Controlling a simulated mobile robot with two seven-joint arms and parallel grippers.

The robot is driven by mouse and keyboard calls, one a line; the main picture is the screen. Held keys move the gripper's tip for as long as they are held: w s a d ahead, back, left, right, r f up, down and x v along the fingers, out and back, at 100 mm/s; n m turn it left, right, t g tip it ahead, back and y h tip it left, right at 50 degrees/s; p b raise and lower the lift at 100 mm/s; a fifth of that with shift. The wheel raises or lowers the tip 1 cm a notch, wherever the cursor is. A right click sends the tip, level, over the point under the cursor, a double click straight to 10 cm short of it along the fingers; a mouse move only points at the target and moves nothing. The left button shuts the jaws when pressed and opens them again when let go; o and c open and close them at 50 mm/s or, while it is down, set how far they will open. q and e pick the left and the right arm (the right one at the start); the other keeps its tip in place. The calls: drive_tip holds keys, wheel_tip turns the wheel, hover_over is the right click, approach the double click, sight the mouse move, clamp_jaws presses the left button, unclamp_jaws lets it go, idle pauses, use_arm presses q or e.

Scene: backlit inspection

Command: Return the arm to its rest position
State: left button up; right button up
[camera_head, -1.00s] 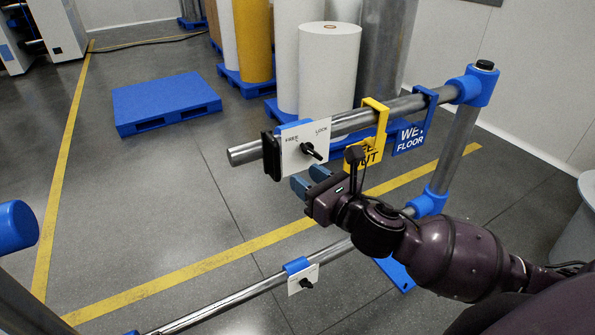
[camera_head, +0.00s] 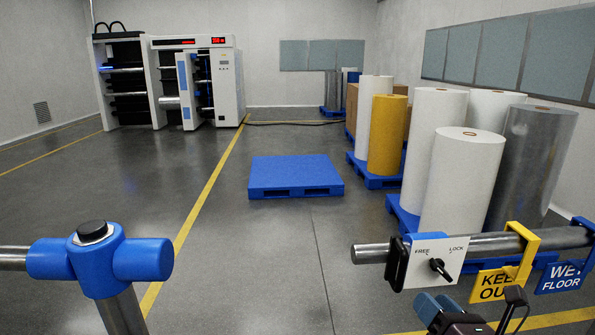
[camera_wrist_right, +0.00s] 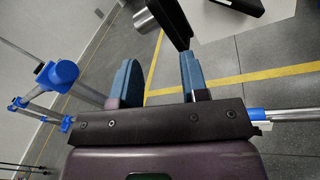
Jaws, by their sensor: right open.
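My right gripper (camera_head: 438,305) is at the bottom of the head view, just below a white plate (camera_head: 422,254) marked FREE and LOCK. The plate carries a black knob (camera_head: 440,268) and sits near the free end of a steel bar (camera_head: 480,244). The blue fingers are open with nothing between them, and they look apart from the knob. In the right wrist view the gripper (camera_wrist_right: 160,76) shows its two fingers spread wide over the floor. Most of my right arm is outside the head view. My left gripper is not in view.
A yellow KEEP OUT sign (camera_head: 516,262) and a blue WET FLOOR sign (camera_head: 562,278) hang on the bar. A blue rail joint (camera_head: 98,260) stands at lower left. A blue pallet (camera_head: 295,176) and several rolls (camera_head: 455,185) stand beyond.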

wheel_tip(320, 180, down, 15)
drive_tip(key=s+d+m+g+h, duration=0.1)
drive_tip(key=m, duration=1.1)
drive_tip(key=s+d+m+g+h, duration=0.1)
drive_tip(key=s+d+m, duration=0.1)
drive_tip(key=m, duration=1.1)
drive_tip(key=s+f+m+g+h, duration=0.2)
drive_tip(key=s+f+m, duration=0.6)
drive_tip(key=s+f, duration=0.5)
drive_tip(key=shift+f+g+h, duration=0.25)
drive_tip(key=shift+g+h, duration=0.15)
drive_tip(key=shift+g, duration=0.4)
